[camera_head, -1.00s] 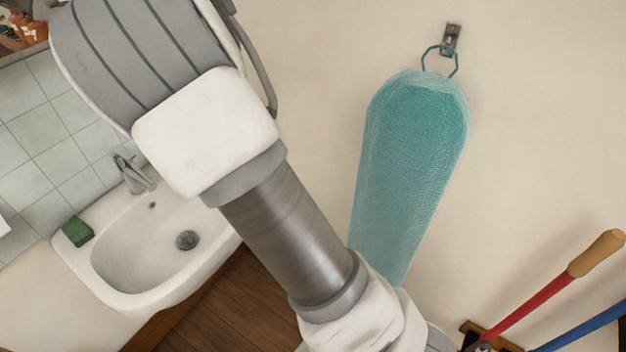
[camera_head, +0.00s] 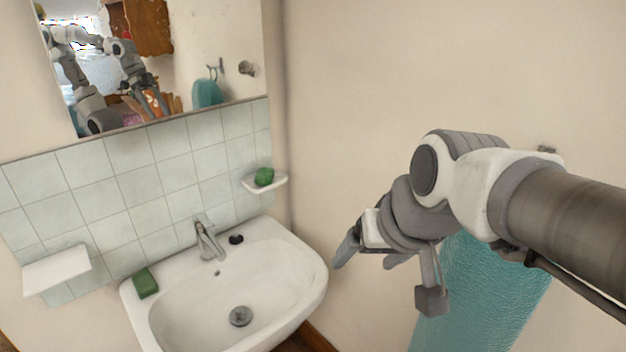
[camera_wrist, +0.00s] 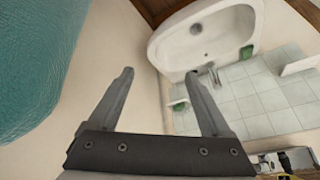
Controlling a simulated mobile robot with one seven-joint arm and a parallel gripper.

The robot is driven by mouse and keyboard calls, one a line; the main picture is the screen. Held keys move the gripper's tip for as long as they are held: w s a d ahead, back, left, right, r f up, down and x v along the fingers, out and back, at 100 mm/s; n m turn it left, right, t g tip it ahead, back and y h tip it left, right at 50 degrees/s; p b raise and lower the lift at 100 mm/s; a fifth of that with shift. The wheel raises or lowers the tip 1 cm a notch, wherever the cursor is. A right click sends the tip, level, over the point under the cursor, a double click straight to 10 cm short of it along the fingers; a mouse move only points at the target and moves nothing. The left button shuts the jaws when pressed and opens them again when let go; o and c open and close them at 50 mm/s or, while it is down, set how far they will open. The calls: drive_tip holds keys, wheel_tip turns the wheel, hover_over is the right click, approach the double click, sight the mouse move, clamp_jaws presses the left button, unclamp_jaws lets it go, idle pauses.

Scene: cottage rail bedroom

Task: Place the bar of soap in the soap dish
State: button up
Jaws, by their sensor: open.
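A green rectangular block (camera_head: 146,283), which looks like the bar of soap, lies on the sink's left back corner; it also shows in the wrist view (camera_wrist: 247,52). A small white wall dish (camera_head: 280,183) right of the tap holds a rounded green piece (camera_head: 264,177). A wider white ledge (camera_head: 57,270) is on the tiles at left, its top bare; I cannot tell for sure which is the soap dish. My gripper (camera_head: 368,256) is right of the sink, apart from all of these. In the wrist view its fingers (camera_wrist: 159,74) are spread and empty.
The white sink (camera_head: 300,290) has a tap (camera_head: 207,240) at its back and a small dark item (camera_head: 236,239) beside it. A mirror (camera_head: 170,60) hangs above the tiles. A teal hanging cover (camera_head: 480,290) is behind my arm at right.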

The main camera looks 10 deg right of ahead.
drive_tip(key=s+d+f+h, duration=0.1)
drive_tip(key=s, duration=0.5)
drive_tip(key=shift+f+n, duration=0.25)
drive_tip(key=shift+n, duration=0.15)
drive_tip(key=shift+d, duration=0.1)
